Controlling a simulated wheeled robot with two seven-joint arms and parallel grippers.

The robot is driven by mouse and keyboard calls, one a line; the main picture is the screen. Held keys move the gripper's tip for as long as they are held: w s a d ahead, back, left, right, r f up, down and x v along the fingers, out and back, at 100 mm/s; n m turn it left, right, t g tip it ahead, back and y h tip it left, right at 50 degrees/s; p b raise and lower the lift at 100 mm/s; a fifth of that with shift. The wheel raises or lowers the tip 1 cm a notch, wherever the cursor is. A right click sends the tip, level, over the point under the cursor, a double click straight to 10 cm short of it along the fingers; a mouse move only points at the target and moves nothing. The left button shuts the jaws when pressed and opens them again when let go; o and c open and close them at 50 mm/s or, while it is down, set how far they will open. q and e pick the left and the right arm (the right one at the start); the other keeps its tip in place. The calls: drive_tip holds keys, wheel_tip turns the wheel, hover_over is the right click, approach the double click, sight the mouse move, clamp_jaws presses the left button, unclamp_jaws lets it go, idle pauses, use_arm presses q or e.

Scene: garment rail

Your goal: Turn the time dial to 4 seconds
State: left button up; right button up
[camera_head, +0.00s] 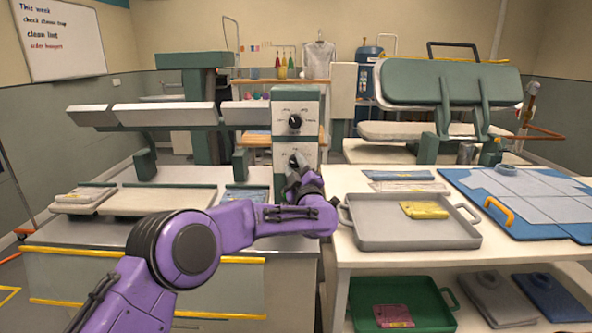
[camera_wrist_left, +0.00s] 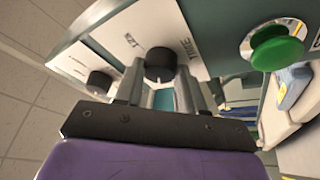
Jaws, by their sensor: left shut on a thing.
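The control box (camera_head: 297,94) is a green and white panel with two black dials. The upper dial (camera_head: 295,121) is clear of my arm. The lower one is the time dial (camera_head: 294,158), partly hidden by my left gripper (camera_head: 297,168). In the left wrist view the time dial (camera_wrist_left: 158,64) sits between my two fingers, with "TIME" and "12s" printed beside it. The gripper is shut on it. Its pointer setting cannot be read. The other dial (camera_wrist_left: 100,82) shows at left in that view. My right gripper is not in view.
A green button (camera_wrist_left: 277,50) stands out from the panel near my left gripper. A grey tray (camera_head: 410,232) with a yellow cloth (camera_head: 424,210) lies on the white table at right. Press boards (camera_head: 165,114) extend left of the box. A green bin (camera_head: 362,310) is below.

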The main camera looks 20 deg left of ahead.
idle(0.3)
use_arm(q)
drive_tip(key=o, duration=1)
drive_tip(key=shift+o, duration=0.2)
drive_tip(key=b+v, duration=0.3)
drive_tip(key=v, duration=0.7)
drive_tip(key=shift+s+d, duration=0.15)
drive_tip(key=shift+s, duration=0.05)
